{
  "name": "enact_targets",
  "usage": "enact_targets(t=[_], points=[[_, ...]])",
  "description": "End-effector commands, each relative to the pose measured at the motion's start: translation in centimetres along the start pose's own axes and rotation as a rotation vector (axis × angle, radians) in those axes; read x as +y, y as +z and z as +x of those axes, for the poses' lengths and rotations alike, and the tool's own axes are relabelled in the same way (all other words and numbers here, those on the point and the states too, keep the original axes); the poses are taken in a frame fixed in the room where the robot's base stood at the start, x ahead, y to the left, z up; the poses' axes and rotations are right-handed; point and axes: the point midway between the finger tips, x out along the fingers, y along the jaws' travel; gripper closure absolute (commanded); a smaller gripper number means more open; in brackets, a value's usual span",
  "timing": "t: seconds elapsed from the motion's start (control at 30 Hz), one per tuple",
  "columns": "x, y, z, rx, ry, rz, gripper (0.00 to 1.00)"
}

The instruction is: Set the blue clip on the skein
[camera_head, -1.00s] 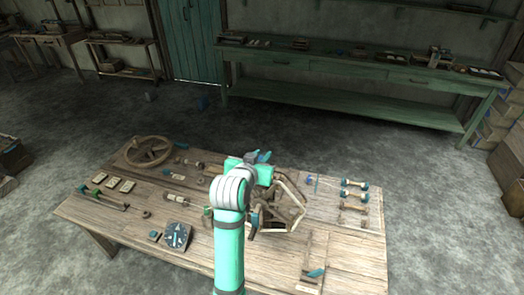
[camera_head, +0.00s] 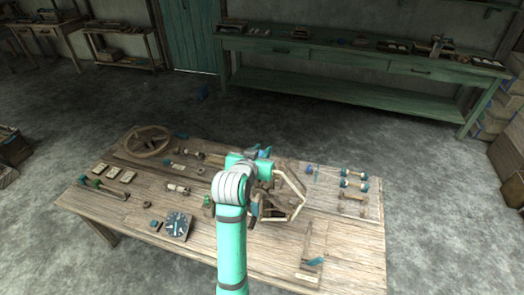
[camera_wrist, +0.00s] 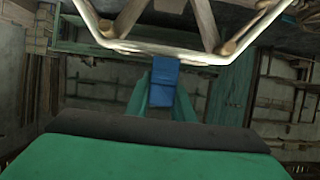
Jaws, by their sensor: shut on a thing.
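The blue clip (camera_wrist: 164,82) is held between the two green fingers of my gripper (camera_wrist: 163,100) in the wrist view. Its far end is right at the lower edge of the cream skein (camera_wrist: 140,48), which spans the top of that view over wooden spokes. I cannot tell whether clip and skein touch. In the head view the skein (camera_head: 290,216) runs around a wooden six-sided winder on the table. My gripper (camera_head: 262,152) is at the winder's upper left, with a bit of blue showing. My arm hides the winder's left part.
The wooden table (camera_head: 345,240) also carries a spoked wheel (camera_head: 148,141), a dark dial block (camera_head: 177,226), blue-ended bobbins (camera_head: 354,174) at the right and a small wooden stand (camera_head: 310,265) at the front right. A green bench (camera_head: 350,60) stands behind, across open floor.

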Motion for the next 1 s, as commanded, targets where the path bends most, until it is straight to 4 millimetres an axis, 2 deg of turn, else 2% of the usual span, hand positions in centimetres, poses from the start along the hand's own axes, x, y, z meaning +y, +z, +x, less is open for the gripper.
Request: enact_targets(t=[0.43,1.0], points=[[0.0,0.1,0.0,0.0,0.0,0.0,0.99],[0.0,1.4,0.5,0.0,0.0,-0.001,0.99]])
